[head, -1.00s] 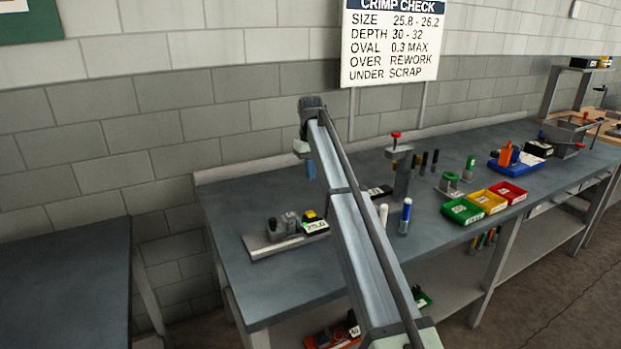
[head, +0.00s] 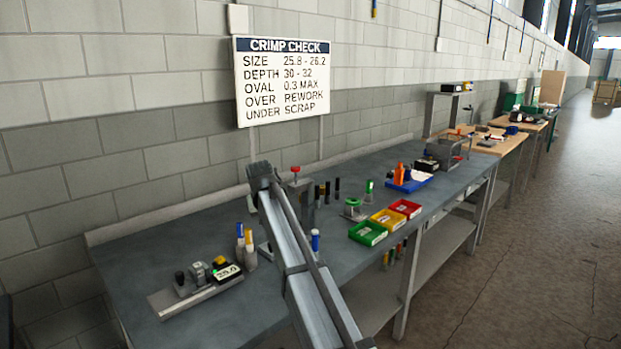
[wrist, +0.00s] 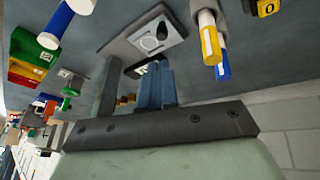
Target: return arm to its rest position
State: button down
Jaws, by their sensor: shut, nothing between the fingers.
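My gripper (wrist: 155,85) shows in the wrist view as two blue fingers pressed together with nothing between them. It points down over the grey bench and is clear of the things there. In the head view my arm reaches up from the bottom edge over the workbench (head: 160,240); its fingers are hidden behind its end. In the wrist view a yellow-and-white marker (wrist: 209,38) and a blue one (wrist: 222,65) stand to the right of the fingers, and a pale plate with a round fitting (wrist: 148,42) lies beyond them.
A gauge block with a 25.0 display (head: 228,272) sits at the bench's left. Green (head: 367,234), yellow (head: 387,220) and red (head: 405,208) bins line the front edge. A red-topped post (head: 296,188) stands behind my arm. The aisle floor (head: 520,250) at right is clear.

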jog(key=s+d+f+m+t+h, duration=0.2)
jog(key=d+m+t, duration=0.25)
jog(key=d, duration=1.15)
jog(key=s+d+f+m+g+h, duration=0.1)
jog(key=s+d+f, duration=0.2)
jog(key=d+f, duration=0.55)
jog(key=s+d+f+m+g+h, duration=0.1)
jog(key=s+d+f+m+h, duration=0.15)
jog(key=d+f, duration=0.65)
jog(key=s+f+n+g+y, duration=0.1)
jog(key=s+f+g, duration=0.3)
jog(key=s+f, duration=1)
jog(key=s+f+n+g+y, duration=0.25)
jog(key=s+f, duration=0.75)
jog(key=f, duration=0.8)
jog(key=s+f+g, duration=0.2)
jog(key=s+f, duration=0.2)
jog(key=s, duration=0.6)
jog(key=s+a+f+g+y, duration=0.1)
jog(key=s+f+g, duration=0.2)
jog(key=s, duration=0.8)
jog(key=s+a+f+g+y, duration=0.1)
jog(key=s+f+g, duration=0.2)
jog(key=s, duration=0.8)
notch_tip(320, 180, down, 2)
jog(key=shift+a+n, duration=0.25)
jog(key=shift+n, duration=0.2)
jog(key=c, duration=1.8)
grip_release()
